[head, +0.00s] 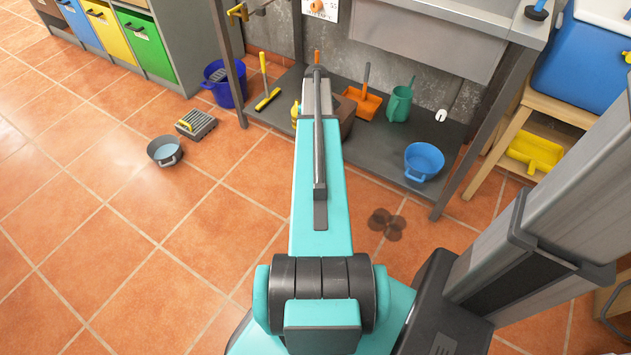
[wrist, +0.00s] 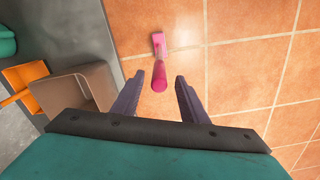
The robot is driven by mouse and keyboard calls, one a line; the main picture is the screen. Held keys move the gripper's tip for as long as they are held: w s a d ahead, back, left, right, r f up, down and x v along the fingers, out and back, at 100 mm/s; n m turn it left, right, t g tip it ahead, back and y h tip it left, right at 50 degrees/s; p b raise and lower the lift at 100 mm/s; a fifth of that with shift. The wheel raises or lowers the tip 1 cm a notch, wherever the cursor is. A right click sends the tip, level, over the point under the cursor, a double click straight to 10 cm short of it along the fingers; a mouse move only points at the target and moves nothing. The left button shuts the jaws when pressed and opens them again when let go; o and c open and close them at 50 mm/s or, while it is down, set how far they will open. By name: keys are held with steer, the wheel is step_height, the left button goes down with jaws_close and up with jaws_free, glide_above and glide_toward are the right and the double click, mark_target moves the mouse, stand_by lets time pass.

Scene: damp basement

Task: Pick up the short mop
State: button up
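In the wrist view a pink short-handled tool, which looks like the short mop (wrist: 160,76), shows between and beyond my fingertips. Its thick rounded handle end points toward me, and its flat pink head (wrist: 158,44) is farther off, over the orange floor tiles. My gripper (wrist: 159,78) is open, with one dark finger on each side of the handle. I see a gap on both sides, and nothing is held. In the head view my arm hides the pink tool and my gripper.
A brown bin (wrist: 82,92) and an orange dustpan (wrist: 24,84) lie left in the wrist view. In the head view a low grey shelf (head: 385,150) carries a green jug (head: 399,103) and a blue pot (head: 423,162). A grey pot (head: 165,151) stands on the open floor left.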

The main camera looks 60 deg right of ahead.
steer(key=shift+f, duration=0.15)
step_height(320, 180, down, 5)
steer(key=shift+s+b, duration=0.15)
steer(key=shift+b, duration=0.5)
stand_by(0.4)
jaws_close()
